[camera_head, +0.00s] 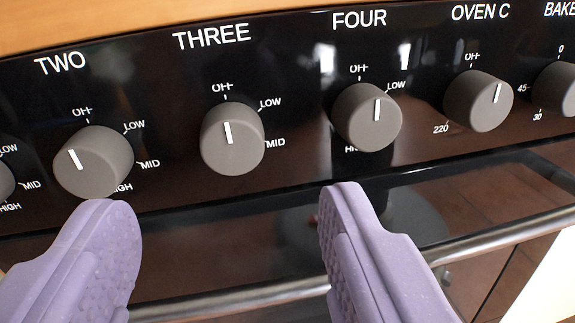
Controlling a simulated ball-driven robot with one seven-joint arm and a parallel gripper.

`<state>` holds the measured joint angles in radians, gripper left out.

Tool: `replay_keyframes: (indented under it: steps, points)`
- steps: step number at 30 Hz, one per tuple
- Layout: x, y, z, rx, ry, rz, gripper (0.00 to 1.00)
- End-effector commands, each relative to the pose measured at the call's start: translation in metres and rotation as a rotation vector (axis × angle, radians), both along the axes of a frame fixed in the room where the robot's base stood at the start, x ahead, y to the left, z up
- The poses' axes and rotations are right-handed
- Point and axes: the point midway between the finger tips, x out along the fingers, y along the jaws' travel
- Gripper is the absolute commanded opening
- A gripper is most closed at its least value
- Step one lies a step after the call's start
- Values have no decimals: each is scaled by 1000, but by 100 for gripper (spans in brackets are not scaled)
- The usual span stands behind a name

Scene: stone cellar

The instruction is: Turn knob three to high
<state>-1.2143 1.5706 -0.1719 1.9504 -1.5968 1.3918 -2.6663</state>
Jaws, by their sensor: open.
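Knob three (232,138) is a grey round knob under the label THREE on the black control panel. Its white mark points up, at OFF. LOW and MID are printed to its right; its HIGH label is not visible, seemingly hidden behind the knob. My gripper (232,205) shows as two lilac fingers, open and empty, spread wide below the knob. The left finger is below knob two and the right finger is below knob four. Neither finger appears to touch knob three.
Knob two (92,162) is left of knob three; knob four (367,117) is right. The oven knob (478,101) and bake knob (556,89) stand further right. A metal handle bar (480,243) crosses below the panel. A wooden edge (110,22) runs above.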

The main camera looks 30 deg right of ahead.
Motion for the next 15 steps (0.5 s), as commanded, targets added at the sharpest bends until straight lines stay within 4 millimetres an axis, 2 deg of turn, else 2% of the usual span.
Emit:
replay_keyframes:
  steps: [2,5,15]
  points:
    - [-3,-2,-6,-76,24,44,63]
    - [5,-5,-8,-101,32,56,63]
    - [58,-24,-9,-93,31,50,63]
